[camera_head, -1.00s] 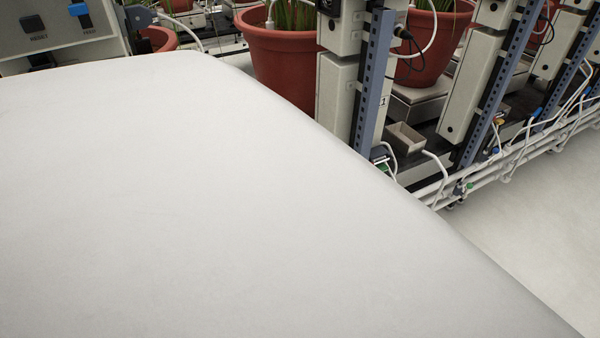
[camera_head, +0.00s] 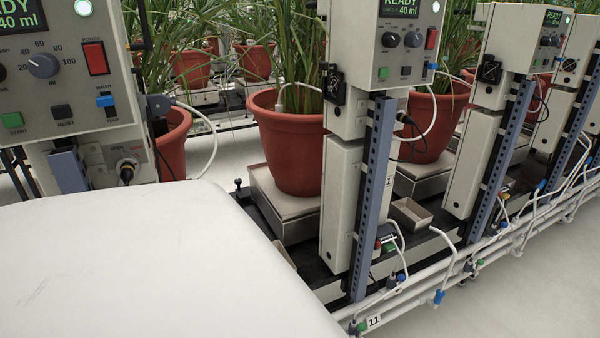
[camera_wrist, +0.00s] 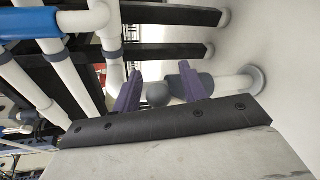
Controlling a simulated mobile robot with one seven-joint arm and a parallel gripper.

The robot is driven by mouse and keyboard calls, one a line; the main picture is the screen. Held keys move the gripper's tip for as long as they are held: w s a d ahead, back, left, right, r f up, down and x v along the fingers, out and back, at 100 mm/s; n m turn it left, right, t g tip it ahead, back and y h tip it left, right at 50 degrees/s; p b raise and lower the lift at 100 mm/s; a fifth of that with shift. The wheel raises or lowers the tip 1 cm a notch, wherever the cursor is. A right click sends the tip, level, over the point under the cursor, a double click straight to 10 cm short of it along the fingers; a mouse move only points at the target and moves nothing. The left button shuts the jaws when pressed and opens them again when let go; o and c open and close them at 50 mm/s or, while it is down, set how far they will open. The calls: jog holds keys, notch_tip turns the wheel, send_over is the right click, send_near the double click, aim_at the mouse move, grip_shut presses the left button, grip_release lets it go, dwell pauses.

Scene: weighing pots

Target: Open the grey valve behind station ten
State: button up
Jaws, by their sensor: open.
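In the wrist view, a grey rounded knob (camera_wrist: 157,94) shows between my two purple fingers, close to a dark grey sleeve on a white pipe; it looks like the grey valve. My gripper (camera_wrist: 161,71) is open, with one finger on each side of the knob in this view. I cannot tell whether the fingers touch it or how far off it is in depth. The right finger hides part of the joint between knob and sleeve. Neither the gripper nor a grey valve can be made out in the head view. No label for station ten is readable.
In the wrist view, white pipes (camera_wrist: 70,75), one with a blue sleeve (camera_wrist: 28,22), and dark bars (camera_wrist: 165,15) lie close by. The head view shows control stations, potted plants (camera_head: 290,150), a pipe run with an "11" tag (camera_head: 374,321) and clear floor (camera_head: 490,315) at right.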

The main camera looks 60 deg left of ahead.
jog(key=p+v, duration=0.2)
jog(key=v, duration=1.1)
jog(key=shift+d+r, duration=0.2)
jog(key=shift+d, duration=0.2)
jog(key=shift+c, duration=0.3)
